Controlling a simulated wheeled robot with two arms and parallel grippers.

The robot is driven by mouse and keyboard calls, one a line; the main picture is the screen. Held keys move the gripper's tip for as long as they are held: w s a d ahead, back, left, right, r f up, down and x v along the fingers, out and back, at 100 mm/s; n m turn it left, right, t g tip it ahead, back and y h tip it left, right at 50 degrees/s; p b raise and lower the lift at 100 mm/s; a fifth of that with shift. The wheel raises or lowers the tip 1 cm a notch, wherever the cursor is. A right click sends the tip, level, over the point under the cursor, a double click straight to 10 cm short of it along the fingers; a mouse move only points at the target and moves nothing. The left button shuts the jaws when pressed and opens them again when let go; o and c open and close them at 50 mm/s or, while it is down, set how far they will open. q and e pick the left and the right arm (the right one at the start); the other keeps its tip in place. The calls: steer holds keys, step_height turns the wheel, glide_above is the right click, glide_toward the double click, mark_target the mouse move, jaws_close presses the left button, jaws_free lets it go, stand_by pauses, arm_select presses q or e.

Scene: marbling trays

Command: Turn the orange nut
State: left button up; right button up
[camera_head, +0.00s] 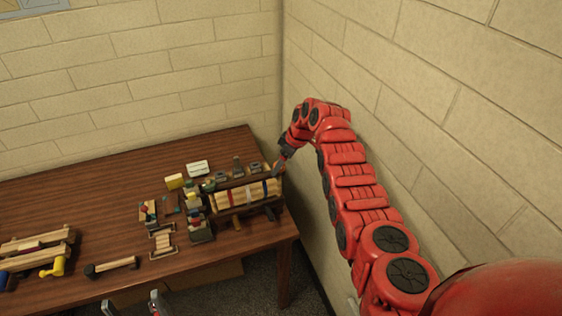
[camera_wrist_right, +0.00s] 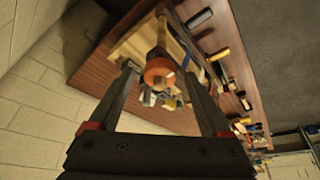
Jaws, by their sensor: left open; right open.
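The orange nut (camera_wrist_right: 160,72) shows in the right wrist view, round, at the end of a pale wooden bar. My right gripper (camera_wrist_right: 159,73) is open, with one finger on each side of the nut; I cannot tell whether they touch it. In the head view my right arm reaches to the right end of a wooden rack (camera_head: 236,208) on the table, and the nut is too small to make out there. My left gripper (camera_head: 132,305) is open and empty at the bottom edge of the head view, in front of the table.
The brown table (camera_head: 100,215) holds several tools and small blocks around the rack. A dark-ended wooden tool (camera_head: 115,266) and wooden bars with a yellow piece (camera_head: 56,267) lie at the front left. A brick wall (camera_head: 480,150) stands close on the right. The back left tabletop is clear.

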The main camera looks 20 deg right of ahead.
jaws_close()
stand_by(0.3)
steer(key=shift+f, duration=0.1)
steer(key=shift+a+f+m+h+b, duration=0.15)
steer(key=shift+m+h+b, duration=0.15)
steer(key=shift+m+b, duration=0.8)
steer(key=m+h+b, duration=0.2)
steer(key=m+b, duration=0.3)
steer(key=b, duration=0.2)
steer(key=m+t+h+b, duration=0.1)
steer(key=m+h+b, duration=0.1)
steer(key=m+b, duration=0.3)
steer(key=shift+a+b, duration=0.2)
steer(key=shift+b, duration=1)
steer(key=shift+m+h+b, duration=0.4)
steer(key=shift+m+b, duration=0.8)
steer(key=shift+m, duration=0.1)
steer(key=shift+r, duration=0.2)
